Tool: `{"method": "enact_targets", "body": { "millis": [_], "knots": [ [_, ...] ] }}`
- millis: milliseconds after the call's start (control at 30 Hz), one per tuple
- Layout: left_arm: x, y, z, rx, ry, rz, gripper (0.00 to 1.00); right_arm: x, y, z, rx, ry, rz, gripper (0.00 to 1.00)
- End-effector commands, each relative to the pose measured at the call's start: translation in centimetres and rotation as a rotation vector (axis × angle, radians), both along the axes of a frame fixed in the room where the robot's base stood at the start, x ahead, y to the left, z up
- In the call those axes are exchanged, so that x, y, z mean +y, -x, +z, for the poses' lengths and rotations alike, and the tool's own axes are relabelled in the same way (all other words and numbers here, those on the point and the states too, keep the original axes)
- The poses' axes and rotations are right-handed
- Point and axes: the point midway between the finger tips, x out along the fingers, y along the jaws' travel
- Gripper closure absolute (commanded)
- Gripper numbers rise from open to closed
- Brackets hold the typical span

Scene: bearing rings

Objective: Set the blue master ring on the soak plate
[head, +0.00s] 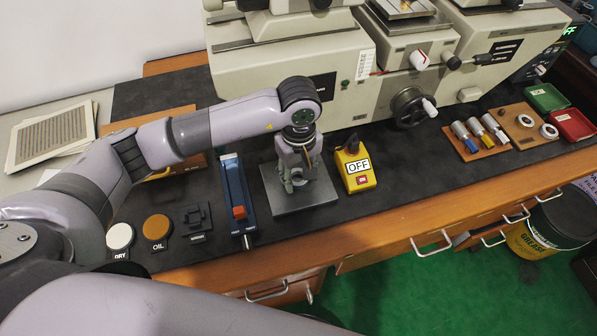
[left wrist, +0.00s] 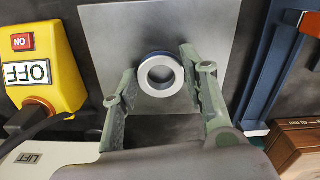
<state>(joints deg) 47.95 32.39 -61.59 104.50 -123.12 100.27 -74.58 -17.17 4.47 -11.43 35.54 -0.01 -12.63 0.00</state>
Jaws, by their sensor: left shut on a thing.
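The soak plate, a grey square metal plate (head: 322,195), lies on the black mat in front of the machine, and it also shows in the left wrist view (left wrist: 105,25). My left gripper (head: 298,184) points down over this plate. In the left wrist view its two green fingers (left wrist: 158,92) are shut on a silver ring (left wrist: 145,82) with a bluish outer edge, one finger on each side. The ring shows against the plate; whether it touches the plate or hangs just above cannot be told. In the head view the gripper hides the ring. My right gripper is out of view.
A yellow OFF switch box (head: 358,172) stands right of the plate, a blue rail with a red block (head: 238,212) left. DRY (head: 120,236) and OIL (head: 156,227) discs lie further left. Two pale rings (head: 548,131) sit on a wooden board at the right. The machine (head: 290,75) stands behind.

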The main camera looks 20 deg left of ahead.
Motion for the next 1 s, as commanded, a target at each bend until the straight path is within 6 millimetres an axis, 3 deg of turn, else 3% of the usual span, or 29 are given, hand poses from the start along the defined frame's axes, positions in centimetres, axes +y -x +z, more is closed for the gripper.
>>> {"method": "enact_targets", "body": {
  "millis": [633, 667, 1000],
  "knots": [
    [0.01, -0.03, -0.49, -0.001, 0.000, 0.000, 0.92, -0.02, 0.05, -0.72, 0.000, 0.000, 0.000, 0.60],
    [0.00, -0.03, -0.43, -0.001, 0.000, 0.000, 0.58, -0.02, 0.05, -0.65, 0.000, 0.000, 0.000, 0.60],
    [0.00, -0.01, -0.44, 0.000, 0.000, 0.000, 0.36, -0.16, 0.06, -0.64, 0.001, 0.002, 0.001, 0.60]
  ]
}}
